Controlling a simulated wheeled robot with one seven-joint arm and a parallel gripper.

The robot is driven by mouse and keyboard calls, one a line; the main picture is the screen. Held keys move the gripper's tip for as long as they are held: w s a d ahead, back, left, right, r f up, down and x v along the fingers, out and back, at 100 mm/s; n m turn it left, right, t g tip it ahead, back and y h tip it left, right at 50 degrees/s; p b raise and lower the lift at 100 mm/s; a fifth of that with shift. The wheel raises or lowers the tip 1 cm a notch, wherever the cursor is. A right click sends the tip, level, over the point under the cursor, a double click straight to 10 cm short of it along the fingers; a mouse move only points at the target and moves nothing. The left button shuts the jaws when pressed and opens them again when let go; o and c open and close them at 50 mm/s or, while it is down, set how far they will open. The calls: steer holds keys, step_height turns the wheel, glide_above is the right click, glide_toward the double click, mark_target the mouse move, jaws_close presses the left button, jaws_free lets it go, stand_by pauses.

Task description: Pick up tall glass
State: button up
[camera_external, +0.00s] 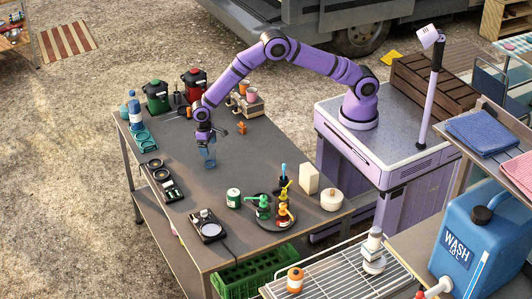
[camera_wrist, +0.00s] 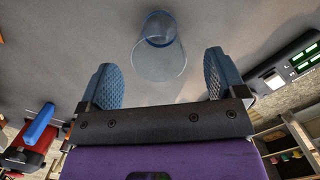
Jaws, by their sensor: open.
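The tall glass (camera_external: 209,159) is clear with a bluish tint and stands on the grey table, directly below my gripper (camera_external: 205,143). In the wrist view the tall glass (camera_wrist: 160,58) shows in the gap between the two blue finger pads, with clear space on both sides. My gripper (camera_wrist: 158,76) is open and points down at the glass. Neither finger visibly touches it. How far the fingertips reach down beside the glass is hard to tell.
A round tray (camera_external: 269,224) with green and orange items, a green can (camera_external: 233,198) and a scale (camera_external: 208,228) are nearer. The table around the glass is clear.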

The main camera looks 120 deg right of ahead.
mark_target(210, 158)
steer(key=shift+s+a+f, duration=0.1)
steer(key=shift+f, duration=1.3)
steer(key=shift+s+f, duration=0.1)
steer(key=shift+f, duration=1.25)
steer(key=c, duration=1)
